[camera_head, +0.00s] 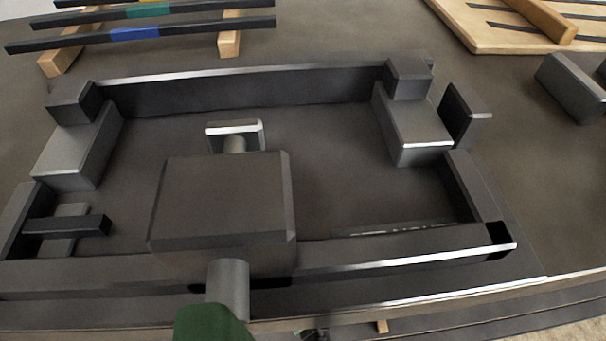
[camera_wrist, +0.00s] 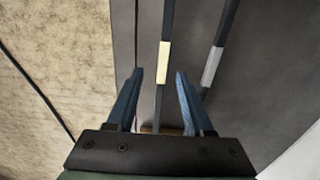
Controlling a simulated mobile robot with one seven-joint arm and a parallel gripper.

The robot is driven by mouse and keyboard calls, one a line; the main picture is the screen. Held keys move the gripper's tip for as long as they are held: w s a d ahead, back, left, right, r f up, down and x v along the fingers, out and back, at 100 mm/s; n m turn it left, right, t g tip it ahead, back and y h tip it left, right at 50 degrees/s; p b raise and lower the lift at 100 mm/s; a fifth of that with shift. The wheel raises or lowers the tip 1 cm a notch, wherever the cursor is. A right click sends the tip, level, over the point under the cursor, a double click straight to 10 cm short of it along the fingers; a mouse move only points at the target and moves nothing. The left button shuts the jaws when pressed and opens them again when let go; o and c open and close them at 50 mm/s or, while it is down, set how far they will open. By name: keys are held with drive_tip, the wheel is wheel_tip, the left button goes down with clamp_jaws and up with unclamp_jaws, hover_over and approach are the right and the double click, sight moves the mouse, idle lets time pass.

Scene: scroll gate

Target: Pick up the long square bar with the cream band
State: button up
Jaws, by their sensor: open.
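The long square bar with the cream band (camera_wrist: 164,62) shows in the wrist view as a thin dark bar running up and down the picture. Its cream band appears between the two blue fingertips of my gripper (camera_wrist: 160,74). The gripper is open, with a gap to either side of the bar, and holds nothing. I cannot tell how far the fingers are above the bar. In the head view I cannot make out the cream band or my gripper's fingers.
A second dark bar with a pale grey band (camera_wrist: 212,66) lies right of the gripper. In the head view, bars with a blue band (camera_head: 135,34) and a green band (camera_head: 150,10) rest on wooden supports (camera_head: 229,43). A dark walled frame (camera_head: 240,78) fills the middle.

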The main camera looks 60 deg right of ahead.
drive_tip(key=f+b, duration=0.2)
drive_tip(key=f, duration=0.1)
drive_tip(key=f+b, duration=0.1)
drive_tip(key=f, duration=0.1)
drive_tip(key=shift+d+f+b, duration=0.15)
drive_tip(key=shift+d+b, duration=0.1)
drive_tip(key=shift+b, duration=0.15)
clamp_jaws()
idle(0.9)
drive_tip(key=shift+w, duration=0.1)
